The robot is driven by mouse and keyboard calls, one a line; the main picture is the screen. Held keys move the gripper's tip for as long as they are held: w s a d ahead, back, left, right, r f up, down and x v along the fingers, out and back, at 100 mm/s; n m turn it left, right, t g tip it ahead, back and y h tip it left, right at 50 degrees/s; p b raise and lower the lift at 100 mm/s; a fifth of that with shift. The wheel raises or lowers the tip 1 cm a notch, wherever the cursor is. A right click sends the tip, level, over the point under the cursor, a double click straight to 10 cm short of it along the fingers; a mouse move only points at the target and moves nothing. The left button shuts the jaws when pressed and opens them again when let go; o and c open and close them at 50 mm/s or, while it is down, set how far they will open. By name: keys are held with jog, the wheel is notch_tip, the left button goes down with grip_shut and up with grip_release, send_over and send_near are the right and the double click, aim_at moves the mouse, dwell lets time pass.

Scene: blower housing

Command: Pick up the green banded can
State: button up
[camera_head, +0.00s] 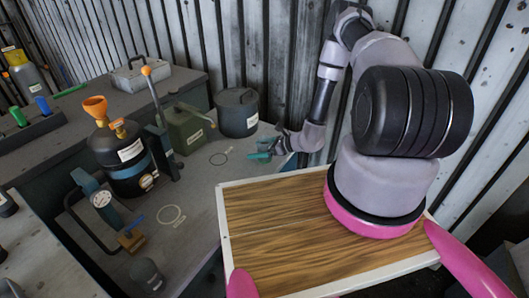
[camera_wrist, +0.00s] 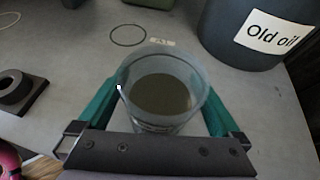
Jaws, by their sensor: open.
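In the wrist view an open-topped, greyish translucent can (camera_wrist: 160,62) with dark contents stands on the grey bench. My gripper (camera_wrist: 160,108) is open, with one teal finger on each side of it. The lower part of the can is hidden by the gripper body, and I cannot make out a green band. Whether the fingers touch its wall is unclear. In the head view my gripper (camera_head: 262,152) is low over the bench's right end, and the can cannot be told apart there.
The dark "Old oil" drum (camera_wrist: 270,32) stands close by at upper right; it also shows in the head view (camera_head: 237,112). An olive jerrycan (camera_head: 187,132) and a blue-banded black can (camera_head: 124,172) stand further left. A black ring on a block (camera_wrist: 15,92) lies left of my gripper.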

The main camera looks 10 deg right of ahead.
jog(key=c, duration=1.5)
jog(key=shift+r, duration=0.15)
